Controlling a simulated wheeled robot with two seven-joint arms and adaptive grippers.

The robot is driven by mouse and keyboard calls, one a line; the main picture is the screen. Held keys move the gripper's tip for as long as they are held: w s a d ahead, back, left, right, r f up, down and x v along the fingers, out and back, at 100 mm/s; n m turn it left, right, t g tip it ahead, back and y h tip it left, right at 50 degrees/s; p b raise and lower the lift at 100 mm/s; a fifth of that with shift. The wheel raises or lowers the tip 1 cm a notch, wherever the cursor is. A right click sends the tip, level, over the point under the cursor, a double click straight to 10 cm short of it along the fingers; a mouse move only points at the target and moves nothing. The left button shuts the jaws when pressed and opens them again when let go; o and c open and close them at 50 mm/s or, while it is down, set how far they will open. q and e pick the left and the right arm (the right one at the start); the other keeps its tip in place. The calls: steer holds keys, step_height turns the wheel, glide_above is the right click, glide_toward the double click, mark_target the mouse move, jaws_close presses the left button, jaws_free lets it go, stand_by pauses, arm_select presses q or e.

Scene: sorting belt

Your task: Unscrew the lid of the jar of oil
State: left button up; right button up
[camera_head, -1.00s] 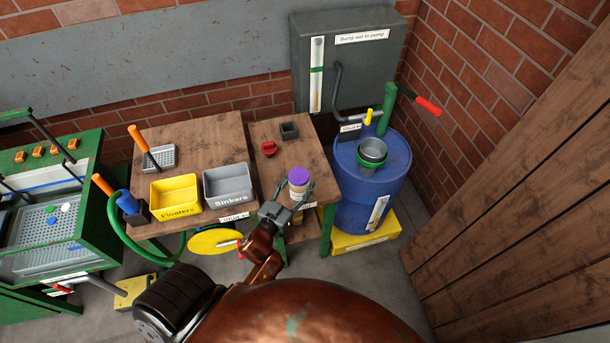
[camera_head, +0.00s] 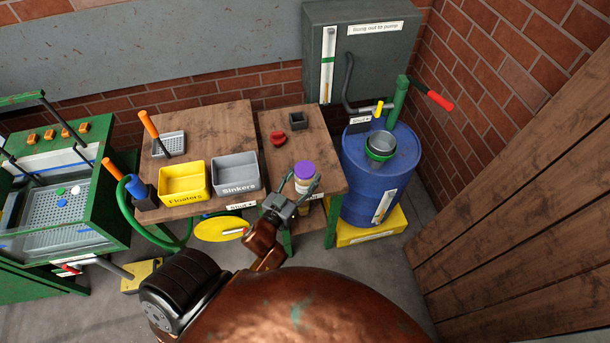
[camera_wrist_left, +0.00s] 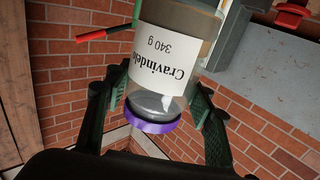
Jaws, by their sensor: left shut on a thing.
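A clear jar (camera_head: 304,181) with a purple lid (camera_head: 304,168) stands out at the front right of the right-hand wooden table in the head view. My left gripper (camera_head: 304,188) is shut on the jar, with one finger on each side of its body. In the left wrist view the jar (camera_wrist_left: 170,55) shows a white label reading "Cravindel…" and "340 g", upside down. Its purple lid (camera_wrist_left: 152,125) is at the bottom of that picture and looks seated on the jar. Clear glass and some grey content show near the lid. My right gripper is in neither view.
A red part (camera_head: 278,139) and a dark square cup (camera_head: 298,121) sit on the table behind the jar. A yellow "Floaters" bin (camera_head: 183,198) and a grey "Sinkers" bin (camera_head: 236,188) stand left.

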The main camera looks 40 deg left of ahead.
arm_select(q)
jaws_close()
steer(key=s+d+r, duration=0.2)
steer(key=d, duration=0.5)
steer(key=s+d+r+m+h, duration=0.1)
steer(key=s+d+r, duration=0.2)
steer(key=d, duration=0.4)
steer(key=shift+s+d+h, duration=0.15)
steer(key=shift+d+h, duration=0.15)
